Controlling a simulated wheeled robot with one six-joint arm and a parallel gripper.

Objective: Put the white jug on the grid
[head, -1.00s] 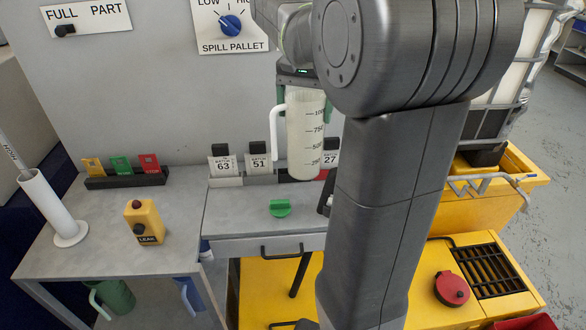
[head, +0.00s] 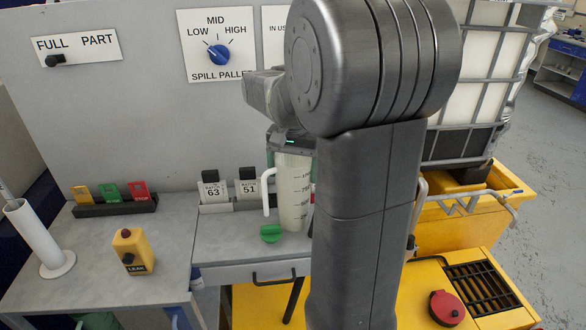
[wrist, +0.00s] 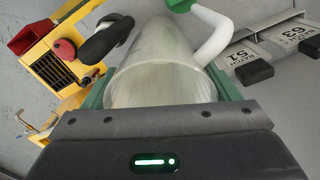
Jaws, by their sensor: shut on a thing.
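The white jug (head: 291,192) is upright, with measuring marks on its side and its handle to the left. My gripper (head: 290,150) is shut on the jug near its top, with green fingers at its sides. In the head view my arm covers part of the jug's right side. In the wrist view the jug (wrist: 158,65) fills the middle between the fingers, and I look down into its mouth. The black grid (head: 481,286) is set in the yellow spill pallet (head: 420,290) at the lower right, apart from the jug.
A red round cap (head: 446,308) lies beside the grid on the pallet. A green knob-like piece (head: 271,233) lies on the grey bench (head: 225,240) near the jug. Batch cards (head: 212,189) stand behind. A yellow leak box (head: 132,250) is at left. A pipe rail (head: 465,205) edges the yellow tray.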

